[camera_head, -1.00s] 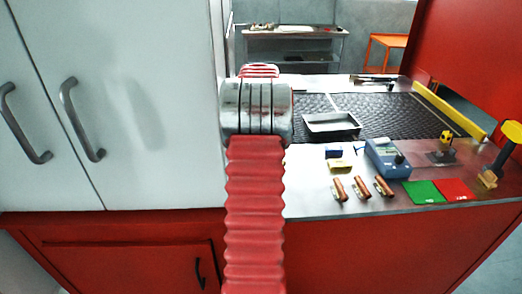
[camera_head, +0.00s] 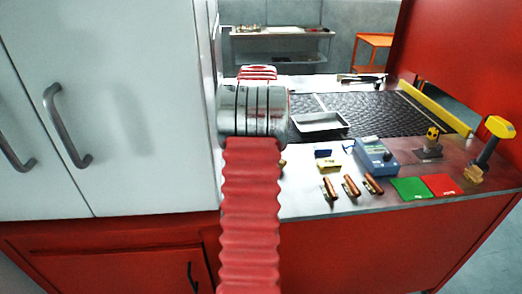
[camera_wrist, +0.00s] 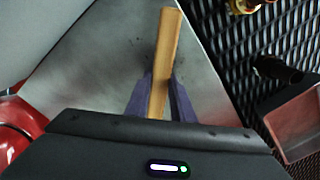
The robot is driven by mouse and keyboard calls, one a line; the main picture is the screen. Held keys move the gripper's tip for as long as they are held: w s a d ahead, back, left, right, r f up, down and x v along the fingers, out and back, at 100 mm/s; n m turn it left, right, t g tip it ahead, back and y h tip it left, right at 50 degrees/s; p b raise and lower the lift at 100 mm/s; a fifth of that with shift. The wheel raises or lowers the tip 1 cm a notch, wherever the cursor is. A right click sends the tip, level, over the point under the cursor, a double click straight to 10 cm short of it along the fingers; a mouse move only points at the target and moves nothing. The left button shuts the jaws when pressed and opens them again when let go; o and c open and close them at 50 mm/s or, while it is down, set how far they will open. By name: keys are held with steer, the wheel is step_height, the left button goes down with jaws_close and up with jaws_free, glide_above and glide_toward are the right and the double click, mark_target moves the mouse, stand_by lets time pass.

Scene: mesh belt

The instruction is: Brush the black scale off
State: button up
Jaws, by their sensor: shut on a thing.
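In the wrist view my gripper (camera_wrist: 160,92) has its two dark purple fingers shut on a tan wooden stick (camera_wrist: 166,55), which looks like the handle of a brush. The stick points away from the fingers, over a grey metal surface (camera_wrist: 98,75). Faint dark smudges (camera_wrist: 200,66) show on this surface near the stick; I cannot tell whether they are the black scale. No bristles show. In the head view my red and grey arm hides the gripper and the stick.
A dark mesh belt (camera_head: 375,117) carries a grey tray (camera_head: 320,125). On the near ledge are several copper-coloured pieces (camera_head: 351,186), a blue meter (camera_head: 375,156), green (camera_head: 410,188) and red (camera_head: 442,185) squares, and a yellow-topped tool (camera_head: 490,145). A white cabinet (camera_head: 130,90) stands at left.

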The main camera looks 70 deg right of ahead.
steer(key=shift+s+d+f, duration=0.1)
steer(key=shift+s+d, duration=0.2)
steer(key=shift+s, duration=0.3)
steer(key=shift+s+d, duration=0.3)
steer(key=shift+s, duration=0.3)
steer(key=shift+s+d+f, duration=0.1)
steer(key=shift+s+d, duration=0.2)
steer(key=shift+s, duration=0.3)
steer(key=shift+s+d, duration=0.35)
steer(key=shift+s, duration=0.35)
steer(key=shift+s+d+f, duration=0.15)
steer(key=shift+s+d, duration=0.1)
steer(key=shift+s, duration=0.35)
steer(key=shift+s+d+f, duration=0.1)
steer(key=shift+s+d, duration=0.15)
steer(key=shift+s, duration=0.3)
jaws_close()
step_height(320, 180, up, 6)
steer(key=shift+r, duration=0.2)
steer(key=shift+w, duration=0.1)
